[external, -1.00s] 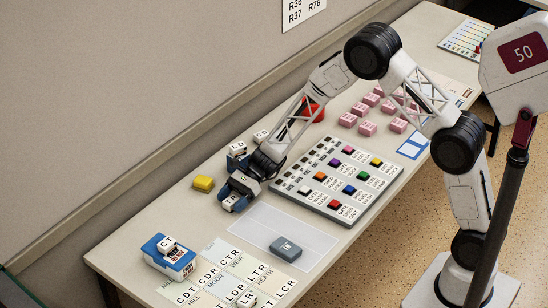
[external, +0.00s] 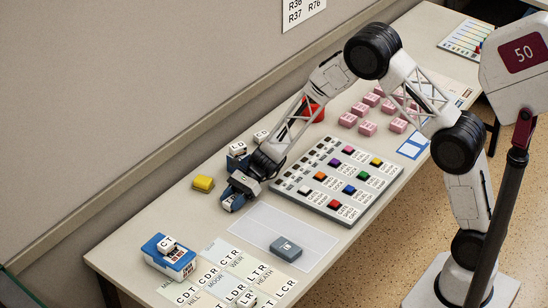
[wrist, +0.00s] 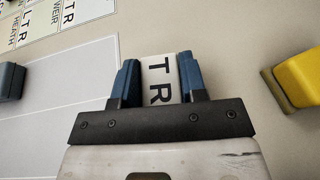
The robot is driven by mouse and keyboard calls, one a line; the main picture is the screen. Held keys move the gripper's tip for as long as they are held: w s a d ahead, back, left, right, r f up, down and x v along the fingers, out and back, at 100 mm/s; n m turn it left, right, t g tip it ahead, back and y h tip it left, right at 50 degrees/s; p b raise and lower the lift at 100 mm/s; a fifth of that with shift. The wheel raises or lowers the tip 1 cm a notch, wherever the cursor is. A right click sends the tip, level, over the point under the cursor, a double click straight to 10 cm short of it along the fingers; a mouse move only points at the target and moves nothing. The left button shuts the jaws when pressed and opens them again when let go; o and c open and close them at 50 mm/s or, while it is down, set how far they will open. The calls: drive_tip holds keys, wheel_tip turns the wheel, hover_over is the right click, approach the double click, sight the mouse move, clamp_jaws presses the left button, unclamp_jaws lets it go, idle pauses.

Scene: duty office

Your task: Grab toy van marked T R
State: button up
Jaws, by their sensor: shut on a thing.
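The white toy van marked T R (wrist: 160,80) sits between the two blue fingers of my gripper (wrist: 159,84) in the wrist view. The fingers are shut on its sides. Its near end is hidden by the gripper's dark crossbar. In the external view my gripper (external: 235,192) is low over the table, left of the button panel, and mostly hides the van. I cannot tell whether the van touches the table.
A yellow block (external: 203,183) is close by on the left. A grey block (external: 286,248) lies on a pale marked area. A blue box (external: 160,262) carries a white block marked CT (external: 166,243). Lettered cards (external: 240,262) lie in front. A button panel (external: 330,205) stands right.

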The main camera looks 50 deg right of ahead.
drive_tip(key=shift+r, duration=0.15)
drive_tip(key=shift+r, duration=1.35)
drive_tip(key=shift+s+r, duration=0.2)
drive_tip(key=shift+r, duration=0.15)
drive_tip(key=s+d, duration=0.1)
drive_tip(key=s, duration=0.4)
drive_tip(key=s+d+r, duration=0.1)
drive_tip(key=s+d, duration=0.1)
drive_tip(key=s, duration=0.3)
drive_tip(key=s+d, duration=0.1)
drive_tip(key=s, duration=0.4)
drive_tip(key=shift+d+r, duration=0.15)
drive_tip(key=shift+s, duration=0.15)
